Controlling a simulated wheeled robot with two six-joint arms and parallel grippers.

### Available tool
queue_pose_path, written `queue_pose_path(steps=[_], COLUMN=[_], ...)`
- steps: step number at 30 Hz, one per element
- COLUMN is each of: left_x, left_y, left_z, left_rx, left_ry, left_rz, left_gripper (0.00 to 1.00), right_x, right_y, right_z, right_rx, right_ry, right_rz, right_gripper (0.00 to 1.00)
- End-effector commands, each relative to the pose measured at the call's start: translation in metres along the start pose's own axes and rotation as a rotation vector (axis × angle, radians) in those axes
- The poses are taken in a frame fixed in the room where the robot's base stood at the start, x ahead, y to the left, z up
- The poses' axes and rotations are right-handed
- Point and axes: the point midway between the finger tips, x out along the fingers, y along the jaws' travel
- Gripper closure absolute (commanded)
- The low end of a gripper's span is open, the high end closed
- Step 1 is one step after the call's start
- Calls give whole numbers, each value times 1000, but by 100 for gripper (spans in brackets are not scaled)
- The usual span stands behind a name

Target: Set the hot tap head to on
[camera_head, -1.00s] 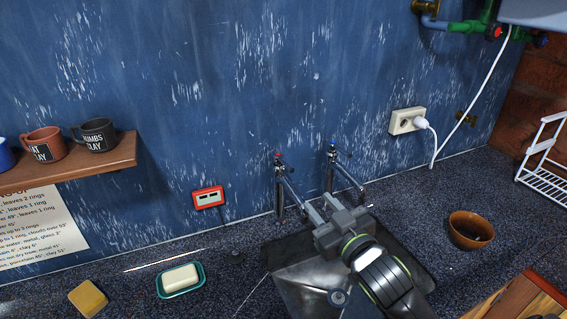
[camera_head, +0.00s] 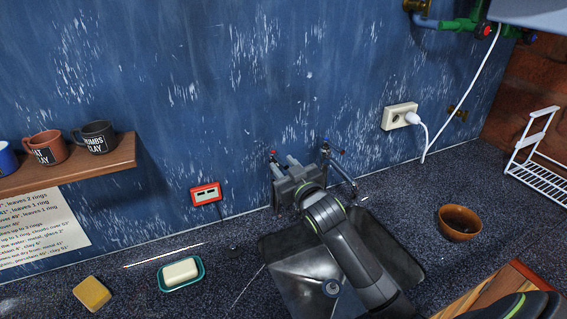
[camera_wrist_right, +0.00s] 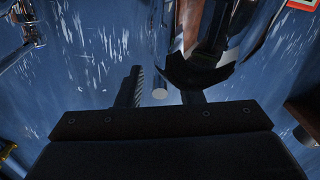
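The hot tap, with a red mark on its head (camera_head: 273,153), stands at the wall behind the sink; its lower body is hidden behind my right gripper. My right gripper (camera_head: 285,163) is right at this tap head, its fingers pointing to the wall. In the right wrist view its two fingers (camera_wrist_right: 162,92) are apart, with a small pale round end (camera_wrist_right: 160,94) between them. A large shiny tap part (camera_wrist_right: 205,50) fills the space beyond the fingers. I cannot tell whether the fingers touch the tap. My left gripper is not in view.
The second tap (camera_head: 327,152) stands close to the right, its spout over the dark sink (camera_head: 297,280). A red-framed box (camera_head: 206,194) and a white socket (camera_head: 400,117) are on the wall. A soap dish (camera_head: 163,285), a sponge (camera_head: 92,293) and a brown bowl (camera_head: 459,223) lie on the counter.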

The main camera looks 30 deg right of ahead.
Motion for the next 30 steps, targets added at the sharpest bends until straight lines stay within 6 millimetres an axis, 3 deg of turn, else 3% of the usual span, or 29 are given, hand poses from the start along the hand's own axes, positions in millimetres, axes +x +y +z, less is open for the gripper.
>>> queue_pose_path(steps=[12, 21, 30], left_x=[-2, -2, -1], left_y=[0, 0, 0], left_z=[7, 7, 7], left_rx=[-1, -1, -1], left_ry=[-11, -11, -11], left_rz=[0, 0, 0], left_gripper=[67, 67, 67], right_x=[8, 7, 8], right_y=[0, 0, 0], right_z=[0, 0, 0], right_rx=[0, 0, 0], right_ry=[-1, 0, 0], right_rz=[0, 0, -1], right_gripper=[66, 100, 100])
